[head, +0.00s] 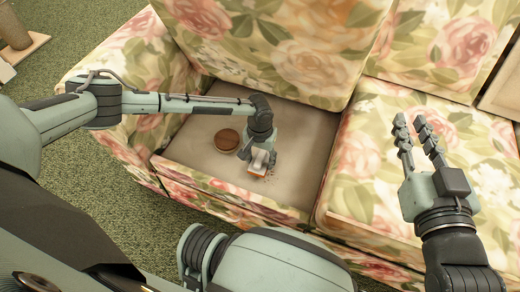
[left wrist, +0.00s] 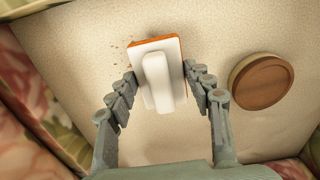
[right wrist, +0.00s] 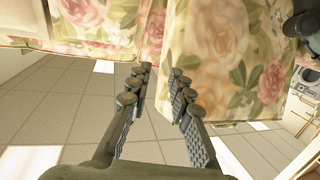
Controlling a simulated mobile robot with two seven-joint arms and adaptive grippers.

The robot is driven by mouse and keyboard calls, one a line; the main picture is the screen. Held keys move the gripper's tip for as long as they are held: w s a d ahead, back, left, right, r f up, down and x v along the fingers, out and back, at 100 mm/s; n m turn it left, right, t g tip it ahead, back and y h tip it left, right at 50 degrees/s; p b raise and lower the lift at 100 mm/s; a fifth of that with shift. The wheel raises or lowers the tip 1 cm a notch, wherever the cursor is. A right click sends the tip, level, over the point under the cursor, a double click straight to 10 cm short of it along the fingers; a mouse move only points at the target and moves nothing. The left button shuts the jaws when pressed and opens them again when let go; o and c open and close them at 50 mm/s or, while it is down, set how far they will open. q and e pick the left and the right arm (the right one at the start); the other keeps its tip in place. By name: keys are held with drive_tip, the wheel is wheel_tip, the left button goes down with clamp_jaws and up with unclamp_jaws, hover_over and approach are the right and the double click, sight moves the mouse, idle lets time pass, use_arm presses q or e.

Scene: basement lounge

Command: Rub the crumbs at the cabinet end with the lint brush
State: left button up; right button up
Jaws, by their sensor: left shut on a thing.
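The lint brush (left wrist: 158,82), a white block with a ridge-like handle and an orange edge, is held between the fingers of my left gripper (left wrist: 159,76). In the head view my left gripper (head: 262,153) points down and the brush (head: 257,172) is at the bare beige sofa base; I cannot tell whether it touches. Small brown crumbs (head: 270,178) lie beside the brush; in the left wrist view crumbs (left wrist: 127,44) lie to its left. I cannot tell which end is the cabinet end. My right gripper (head: 411,118) is open and empty above the right seat cushion.
A round brown wooden object (head: 227,140) lies on the sofa base left of the brush. The floral sofa's armrest (head: 145,95), backrest (head: 285,45) and right seat cushion (head: 370,150) surround the bare base.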

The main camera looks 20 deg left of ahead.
sight(260, 158)
use_arm(q)
drive_tip(key=shift+r+p, duration=0.35)
drive_tip(key=shift+r, duration=0.25)
drive_tip(key=shift+r+p, duration=0.2)
drive_tip(key=shift+p, duration=0.3)
drive_tip(key=shift+r+p, duration=0.25)
drive_tip(key=shift+p, duration=0.05)
drive_tip(key=shift+r+p, duration=0.45)
drive_tip(key=shift+p, duration=0.05)
drive_tip(key=shift+r+p, duration=0.35)
drive_tip(key=shift+p, duration=0.05)
drive_tip(key=shift+r+p, duration=0.35)
drive_tip(key=shift+p, duration=0.05)
drive_tip(key=shift+r+p, duration=0.3)
drive_tip(key=shift+p, duration=0.05)
use_arm(e)
drive_tip(key=s+d+f+m+g+h, duration=0.2)
drive_tip(key=s+d+f+g+h, duration=0.4)
drive_tip(key=s+d+f+g, duration=0.6)
drive_tip(key=shift+s+d+f+g+h, duration=0.35)
drive_tip(key=shift+s+d+f, duration=0.8)
drive_tip(key=shift+d+f, duration=1.55)
drive_tip(key=shift+d+r, duration=0.3)
drive_tip(key=shift+r, duration=0.05)
